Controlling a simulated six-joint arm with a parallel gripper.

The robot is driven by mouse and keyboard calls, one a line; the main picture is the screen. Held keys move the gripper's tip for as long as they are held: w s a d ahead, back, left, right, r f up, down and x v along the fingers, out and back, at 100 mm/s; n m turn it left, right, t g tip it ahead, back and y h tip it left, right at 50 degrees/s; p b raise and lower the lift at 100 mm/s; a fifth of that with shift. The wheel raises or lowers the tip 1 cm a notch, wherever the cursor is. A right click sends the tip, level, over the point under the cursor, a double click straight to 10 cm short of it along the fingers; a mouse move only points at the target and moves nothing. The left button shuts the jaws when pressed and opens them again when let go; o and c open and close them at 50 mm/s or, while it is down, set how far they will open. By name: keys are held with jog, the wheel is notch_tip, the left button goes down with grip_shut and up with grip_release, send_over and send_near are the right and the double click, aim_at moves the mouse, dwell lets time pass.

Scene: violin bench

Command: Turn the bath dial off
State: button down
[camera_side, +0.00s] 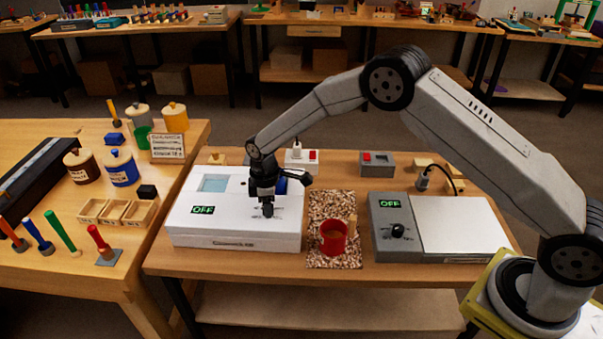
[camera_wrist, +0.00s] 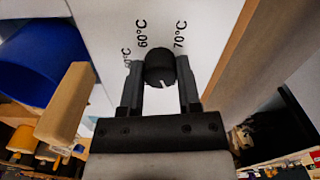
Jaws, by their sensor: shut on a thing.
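The bath is a white box (camera_side: 215,228) on the bench, with a pale blue-grey window on top. Its display (camera_side: 203,210) reads OFF. In the wrist view the bath dial (camera_wrist: 160,66) is a round black knob with a white pointer mark, on a white panel printed 60°C and 70°C. The mark points towards the bottom of that picture, slightly right. My gripper (camera_wrist: 160,76) has one finger on each side of the dial and is shut on it. In the side view my gripper (camera_side: 267,208) points down on the bath's right part and mostly hides the dial.
A blue vessel (camera_wrist: 40,55) with a wooden handle is close beside my gripper. A red mug (camera_side: 333,238) stands on a speckled mat right of the bath. A grey device (camera_side: 386,245) with its own black knob and OFF display stands further right.

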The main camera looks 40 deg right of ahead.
jog(key=shift+n, duration=0.6)
jog(key=shift+c, duration=1.5)
grip_release()
jog(key=shift+r, duration=0.15)
jog(key=shift+r, duration=3.8)
